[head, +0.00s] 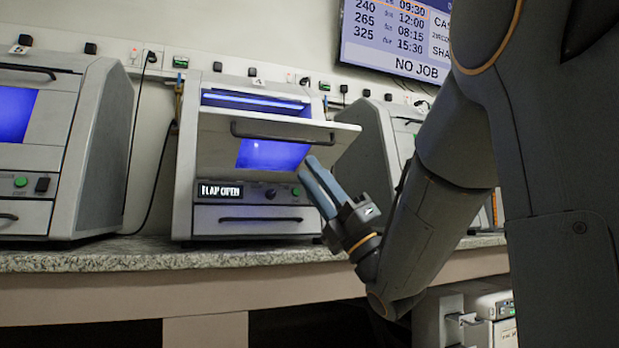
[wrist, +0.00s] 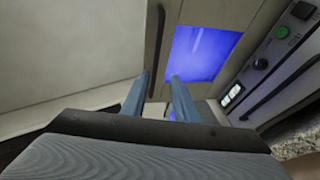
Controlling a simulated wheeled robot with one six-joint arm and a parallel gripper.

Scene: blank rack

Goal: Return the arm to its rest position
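My arm reaches in from the right in the head view. My gripper (head: 311,164) points up and left, with its two blue-grey fingers in front of the right part of the middle machine (head: 184,170). The fingertips are just below the right end of its raised flap (head: 215,130). In the wrist view the two fingers (wrist: 160,77) stand apart, with nothing seen held between them. The flap's dark handle (wrist: 156,45) and the blue window (wrist: 203,52) lie beyond them. Whether the fingers touch the flap cannot be told.
The machine's display (head: 221,191) reads as flap open. A similar machine (head: 90,150) stands at left, another (head: 365,150) at right, partly behind my arm. All stand on a speckled counter (head: 120,256). A wall screen (head: 395,40) hangs above. Drawer units (head: 480,320) are below right.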

